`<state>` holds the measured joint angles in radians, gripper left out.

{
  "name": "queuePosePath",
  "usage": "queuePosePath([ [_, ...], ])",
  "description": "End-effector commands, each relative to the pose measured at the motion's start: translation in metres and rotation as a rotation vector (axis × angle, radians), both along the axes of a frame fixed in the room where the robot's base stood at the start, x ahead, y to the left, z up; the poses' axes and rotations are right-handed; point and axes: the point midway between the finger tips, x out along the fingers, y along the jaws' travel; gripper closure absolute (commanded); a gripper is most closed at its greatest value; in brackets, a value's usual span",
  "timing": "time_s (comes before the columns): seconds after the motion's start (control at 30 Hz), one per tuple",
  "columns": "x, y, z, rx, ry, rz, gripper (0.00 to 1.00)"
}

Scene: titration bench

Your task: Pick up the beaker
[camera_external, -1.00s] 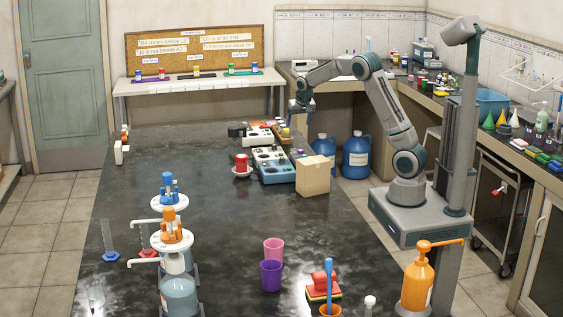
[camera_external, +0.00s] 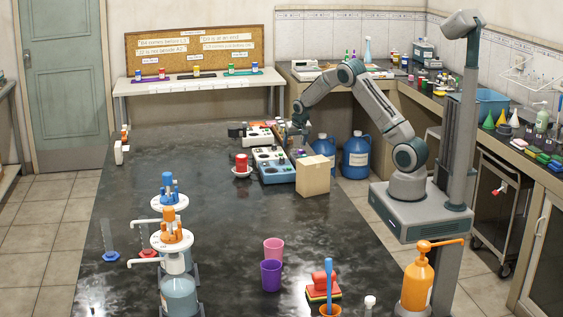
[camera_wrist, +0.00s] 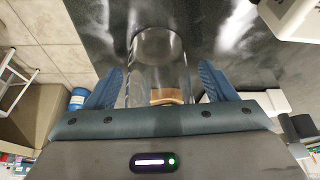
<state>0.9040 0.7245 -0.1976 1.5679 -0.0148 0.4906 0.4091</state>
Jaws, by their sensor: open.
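A clear glass beaker (camera_wrist: 158,58) shows in the wrist view, over the dark table top. It lies between the two blue fingers of my gripper (camera_wrist: 160,88), with its near end close to the palm. The fingers are spread to either side, and I cannot tell whether they touch the glass. An orange-brown patch shows through its near end; I cannot tell what it is. In the external view my gripper (camera_external: 298,128) is low at the far right edge of the table, behind the cardboard box. The beaker cannot be made out there.
The cardboard box (camera_external: 313,175) and a blue-topped device (camera_external: 272,165) stand close in front of my gripper. A white device (camera_external: 258,135) is to its left. Large blue jugs (camera_external: 356,157) stand beyond the table edge. The table's middle (camera_external: 200,140) is clear.

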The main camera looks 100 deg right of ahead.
Motion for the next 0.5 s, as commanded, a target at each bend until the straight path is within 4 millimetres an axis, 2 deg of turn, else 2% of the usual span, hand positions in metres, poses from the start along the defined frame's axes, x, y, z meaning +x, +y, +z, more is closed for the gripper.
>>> queuePosePath([
  [0.2, -0.0001, -0.0005, -0.0006, -0.001, 0.0, 0.0, 0.22],
  [0.23, -0.0001, -0.0005, -0.0006, -0.001, 0.0, 0.0, 0.28],
  [0.4, -0.0001, -0.0004, -0.0005, -0.001, 0.0, 0.0, 0.72],
  [0.5, 0.0, -0.0005, -0.0001, -0.001, 0.0, 0.0, 0.72],
])
